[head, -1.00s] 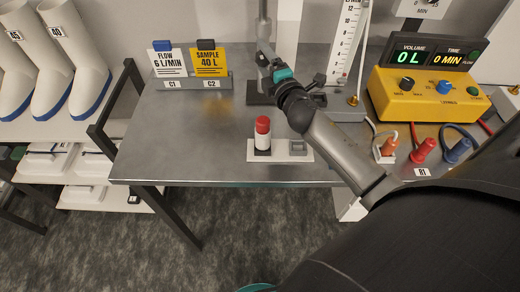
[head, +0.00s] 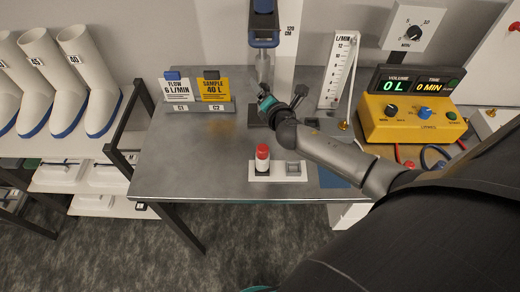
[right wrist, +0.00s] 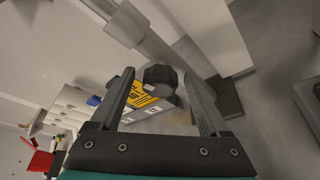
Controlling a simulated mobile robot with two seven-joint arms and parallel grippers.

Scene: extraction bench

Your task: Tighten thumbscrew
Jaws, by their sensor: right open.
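The thumbscrew (right wrist: 160,78) is a dark, faceted knob in the right wrist view, beside a grey upright post (right wrist: 138,30). My right gripper (right wrist: 159,88) is open, with the knob between the tips of its two fingers or just beyond them. I cannot tell whether either finger touches it. In the head view the right gripper (head: 264,94) is small, at the lower part of the metal stand (head: 264,66). The thumbscrew is not clear there. My left gripper is not in view.
A red-capped bottle (head: 262,158) stands on a white holder (head: 278,179) near the bench's front edge. Flow and sample cards (head: 197,107) stand left of the stand. A flow gauge (head: 340,70) and yellow meter box (head: 410,122) are to the right. The bench's left front is clear.

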